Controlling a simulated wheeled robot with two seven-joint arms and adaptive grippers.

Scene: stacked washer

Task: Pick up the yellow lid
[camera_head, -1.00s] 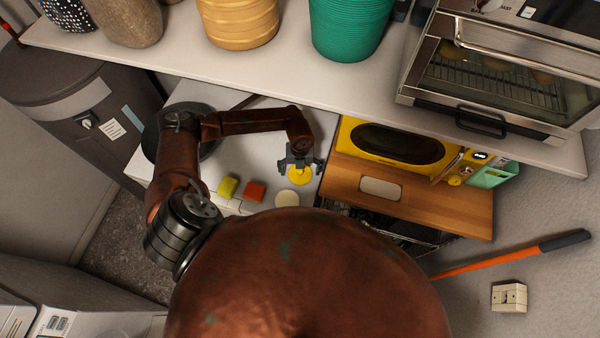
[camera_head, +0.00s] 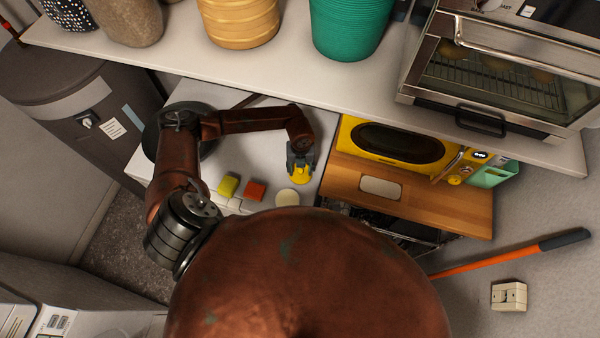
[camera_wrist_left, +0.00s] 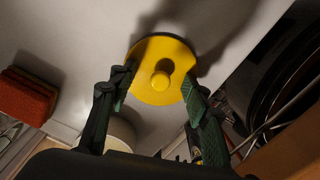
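The yellow lid (camera_head: 299,178) is a round disc with a knob in its middle, at the right part of the white counter in the head view. In the left wrist view the lid (camera_wrist_left: 150,88) lies between the two fingers. My left gripper (camera_head: 300,165) points down over it, with its fingers closed in against opposite edges of the lid. I cannot tell whether the lid is resting on the counter or slightly above it. My right gripper is not in view.
A cream round object (camera_head: 287,198), an orange-red sponge (camera_head: 255,191) and a yellow-green sponge (camera_head: 227,186) sit near the lid. A yellow microwave (camera_head: 350,137) stands to the right, with a wooden board (camera_head: 460,210) before it. A shelf (camera_head: 280,85) overhangs the counter's back.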

